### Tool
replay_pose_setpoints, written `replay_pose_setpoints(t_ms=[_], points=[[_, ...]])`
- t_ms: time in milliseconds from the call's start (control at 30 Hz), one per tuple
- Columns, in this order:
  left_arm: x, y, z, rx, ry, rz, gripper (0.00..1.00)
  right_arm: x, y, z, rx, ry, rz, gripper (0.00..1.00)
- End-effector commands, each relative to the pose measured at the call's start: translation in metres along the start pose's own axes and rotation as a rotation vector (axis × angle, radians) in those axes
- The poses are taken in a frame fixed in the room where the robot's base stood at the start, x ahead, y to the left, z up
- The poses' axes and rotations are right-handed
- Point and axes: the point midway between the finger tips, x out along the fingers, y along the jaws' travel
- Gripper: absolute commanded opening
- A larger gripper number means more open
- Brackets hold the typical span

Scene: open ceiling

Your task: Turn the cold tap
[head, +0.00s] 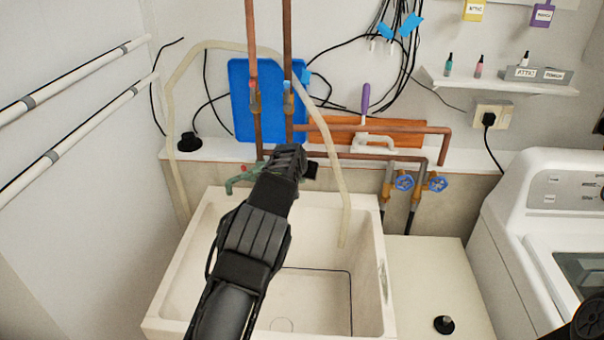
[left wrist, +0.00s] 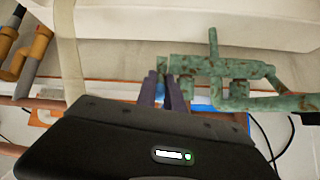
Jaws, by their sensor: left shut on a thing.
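A green, weathered tap fitting (head: 240,178) sits at the back of the white sink, mostly hidden behind my left arm in the head view. In the left wrist view its body (left wrist: 235,68) lies sideways, with a T-shaped handle (left wrist: 213,45) and a spout to the right. My left gripper (head: 298,158) reaches over the sink to the fitting's right end, under the pipe with a blue valve mark. In the left wrist view the fingers (left wrist: 165,82) are close together at the fitting's left end (left wrist: 178,63), the cold tap. The gripped part is mostly hidden by them.
The sink (head: 372,275) lies below my arm, with a pale hose (head: 335,170) hanging into it. Copper pipes (head: 288,50) rise behind. A washing machine (head: 560,200) stands far right.

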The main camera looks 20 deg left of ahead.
Motion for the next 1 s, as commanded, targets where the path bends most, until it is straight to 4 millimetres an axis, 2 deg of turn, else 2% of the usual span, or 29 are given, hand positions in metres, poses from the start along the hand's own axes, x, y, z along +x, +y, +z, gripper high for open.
replay_pose_setpoints(t_ms=[67,100,333,733,867,1000], points=[[-0.001,0.000,-0.002,0.000,0.004,0.000,0.00,0.000,0.000,0.000,0.000,0.000,0.000,0.39],[-0.001,0.000,-0.002,0.000,0.004,0.000,0.15,0.000,0.000,0.000,0.000,0.000,0.000,0.39],[0.000,0.000,-0.001,0.000,0.003,0.000,0.34,0.000,0.000,0.000,0.000,0.000,0.000,0.39],[-0.006,0.000,-0.001,-0.001,0.004,0.000,0.34,0.004,0.001,0.000,0.000,0.001,-0.001,0.39],[-0.019,0.000,-0.001,-0.001,0.005,0.000,0.34,0.010,0.002,0.000,-0.001,0.003,-0.002,0.39],[-0.040,0.001,-0.001,-0.001,0.006,0.001,0.34,0.018,0.004,-0.001,-0.003,0.006,-0.005,0.39]])
